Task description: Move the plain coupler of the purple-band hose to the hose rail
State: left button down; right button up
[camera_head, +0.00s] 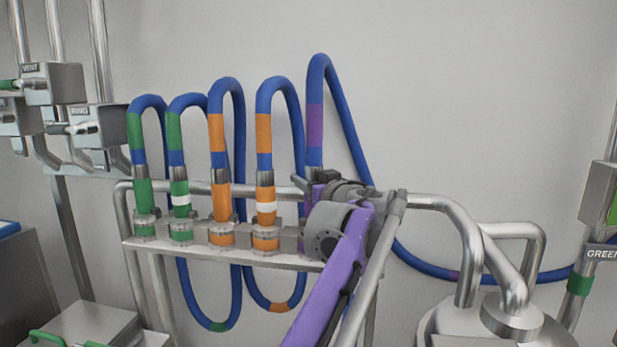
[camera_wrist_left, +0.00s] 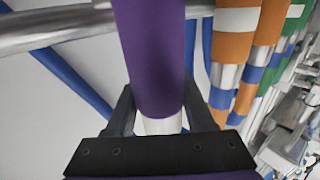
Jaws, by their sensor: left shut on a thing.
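The purple-band hose (camera_head: 315,90) arches up in blue with a purple band and drops into my left gripper (camera_head: 308,184) at the right end of the hose rail (camera_head: 205,254). In the left wrist view my left gripper (camera_wrist_left: 160,108) is shut around its purple coupler (camera_wrist_left: 152,55), near the silver collar (camera_wrist_left: 160,126). The visible part of the coupler is plain purple, with no white band. In the head view my wrist hides the coupler's lower end, so I cannot tell if it touches the rail. My right gripper is out of view.
Green couplers (camera_head: 144,194) and orange couplers (camera_head: 221,203) stand upright on the rail left of my gripper. Their blue hoses loop above and below. Bent steel pipes and a vessel (camera_head: 497,318) stand at right. Valve boxes (camera_head: 53,84) are on the left wall.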

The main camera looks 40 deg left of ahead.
pick_arm(q)
jog(key=shift+f, duration=0.75)
dwell(1.0)
jog(key=shift+c, duration=0.9)
grip_release()
jog(key=v, duration=1.1)
jog(key=shift+a, duration=0.1)
